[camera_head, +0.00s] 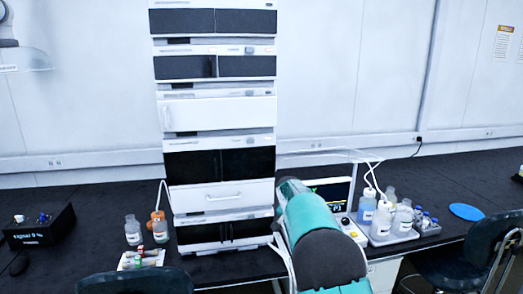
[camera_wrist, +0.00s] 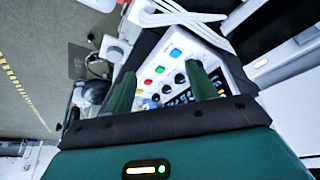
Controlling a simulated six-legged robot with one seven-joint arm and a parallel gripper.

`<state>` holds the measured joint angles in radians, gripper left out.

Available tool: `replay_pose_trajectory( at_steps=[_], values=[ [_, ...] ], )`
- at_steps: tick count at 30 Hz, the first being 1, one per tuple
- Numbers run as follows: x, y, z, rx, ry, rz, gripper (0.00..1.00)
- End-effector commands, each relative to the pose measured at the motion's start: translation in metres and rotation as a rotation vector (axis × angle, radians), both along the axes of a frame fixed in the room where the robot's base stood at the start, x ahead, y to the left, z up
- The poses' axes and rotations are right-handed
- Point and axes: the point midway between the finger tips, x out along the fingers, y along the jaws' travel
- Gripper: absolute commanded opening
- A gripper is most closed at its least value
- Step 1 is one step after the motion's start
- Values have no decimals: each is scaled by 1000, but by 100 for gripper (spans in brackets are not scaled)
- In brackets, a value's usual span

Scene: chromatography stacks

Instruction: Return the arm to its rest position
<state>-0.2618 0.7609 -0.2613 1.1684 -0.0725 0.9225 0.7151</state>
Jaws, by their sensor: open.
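My teal arm (camera_head: 315,235) reaches forward from the bottom of the head view, over the bench just right of the instrument stack. My gripper's end is not clearly visible there. In the wrist view my gripper (camera_wrist: 162,72) shows two dark green fingers, spread apart with nothing held between them. A white control panel (camera_wrist: 166,55) with red, green, blue, yellow and black buttons or knobs lies beyond and between the fingers. I cannot tell whether the fingers touch it.
The tall chromatography stack (camera_head: 218,120) stands just left of my arm. A small screen (camera_head: 330,190) is behind the arm. A tray (camera_head: 395,237) of bottles is to the right. Dark chairs (camera_head: 135,281) stand at the front. A black box (camera_head: 40,225) sits far left.

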Motion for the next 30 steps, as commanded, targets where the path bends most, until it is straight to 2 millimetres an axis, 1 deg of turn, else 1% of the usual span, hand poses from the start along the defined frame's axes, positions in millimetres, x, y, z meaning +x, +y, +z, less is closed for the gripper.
replay_pose_trajectory(
  at_steps=[1, 8, 11, 14, 17, 18, 20, 21, 23, 27, 29, 30],
  values=[
    [-4, -4, 10, 6, -4, 2, 57],
    [-29, -14, 43, 27, -5, 30, 57],
    [-45, -18, 59, 40, -5, 47, 57],
    [-67, -24, 79, 53, -9, 70, 57],
    [-98, -29, 102, 68, -13, 104, 57],
    [-111, -31, 111, 73, -15, 120, 57],
    [-132, -34, 123, 80, -20, 143, 57],
    [-146, -35, 130, 84, -23, 160, 57],
    [-168, -37, 140, 87, -26, 187, 57],
    [-220, -40, 158, 90, -39, 250, 57],
    [-242, -40, 164, 89, -45, 277, 57],
    [-257, -40, 166, 87, -49, 295, 57]
  ],
)
